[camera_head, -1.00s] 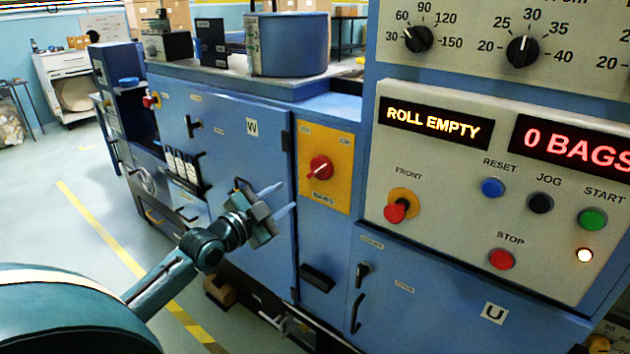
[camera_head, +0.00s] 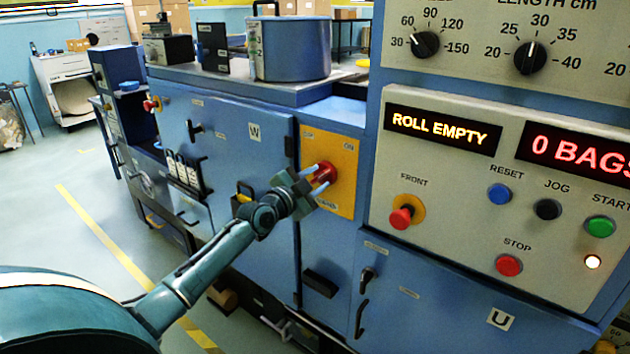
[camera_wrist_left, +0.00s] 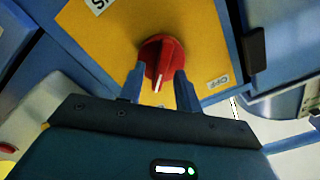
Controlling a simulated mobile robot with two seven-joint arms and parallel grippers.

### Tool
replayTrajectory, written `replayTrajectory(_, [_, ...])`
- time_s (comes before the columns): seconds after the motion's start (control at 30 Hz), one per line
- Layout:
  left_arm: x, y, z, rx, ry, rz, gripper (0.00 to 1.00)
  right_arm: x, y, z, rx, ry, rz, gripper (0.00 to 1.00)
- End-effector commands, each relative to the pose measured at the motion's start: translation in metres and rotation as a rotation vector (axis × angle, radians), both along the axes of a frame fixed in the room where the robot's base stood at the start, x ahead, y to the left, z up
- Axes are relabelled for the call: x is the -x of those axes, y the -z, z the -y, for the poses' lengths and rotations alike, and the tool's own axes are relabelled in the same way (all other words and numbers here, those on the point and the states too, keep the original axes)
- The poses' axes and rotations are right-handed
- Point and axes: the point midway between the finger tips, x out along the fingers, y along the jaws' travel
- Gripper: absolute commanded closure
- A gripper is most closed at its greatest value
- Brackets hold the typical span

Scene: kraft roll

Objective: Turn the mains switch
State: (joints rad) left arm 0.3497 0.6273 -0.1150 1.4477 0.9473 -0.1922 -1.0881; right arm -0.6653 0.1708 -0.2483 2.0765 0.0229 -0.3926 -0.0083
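The mains switch (camera_head: 326,172) is a red rotary knob on a yellow plate (camera_head: 341,189) on the blue machine front. My left gripper (camera_head: 316,180) is at the knob, with its fingers pointing at it. In the left wrist view the red knob (camera_wrist_left: 162,62) shows a white pointer line. The fingertips (camera_wrist_left: 158,78) stand apart, one on each side of the knob. Whether they touch it I cannot tell. An "OFF" label (camera_wrist_left: 217,82) shows on the plate in the wrist view. My right gripper is not in view.
The control panel (camera_head: 450,185) right of the switch carries a red front stop button (camera_head: 401,218), several coloured buttons and a lit "ROLL EMPTY" display (camera_head: 441,131). A black door latch (camera_head: 193,130) and a dark handle (camera_head: 320,284) stick out nearby.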

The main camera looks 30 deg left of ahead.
Motion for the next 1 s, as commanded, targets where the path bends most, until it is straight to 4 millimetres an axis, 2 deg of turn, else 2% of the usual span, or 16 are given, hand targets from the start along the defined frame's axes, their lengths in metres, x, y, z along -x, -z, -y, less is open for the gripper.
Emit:
replayTrajectory(0.23, [-0.0004, -0.0003, 0.0002, 0.0, 0.001, 0.001, 0.67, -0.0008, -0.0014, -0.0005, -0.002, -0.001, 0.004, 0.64])
replayTrajectory(0.63, [-0.0002, -0.0001, 0.0001, 0.001, 0.0, 0.0, 1.0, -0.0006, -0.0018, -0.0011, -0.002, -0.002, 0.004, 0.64])
replayTrajectory(1.0, [-0.0001, -0.0001, -0.0001, 0.019, 0.0, -0.001, 1.0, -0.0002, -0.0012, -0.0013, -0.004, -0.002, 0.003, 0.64])
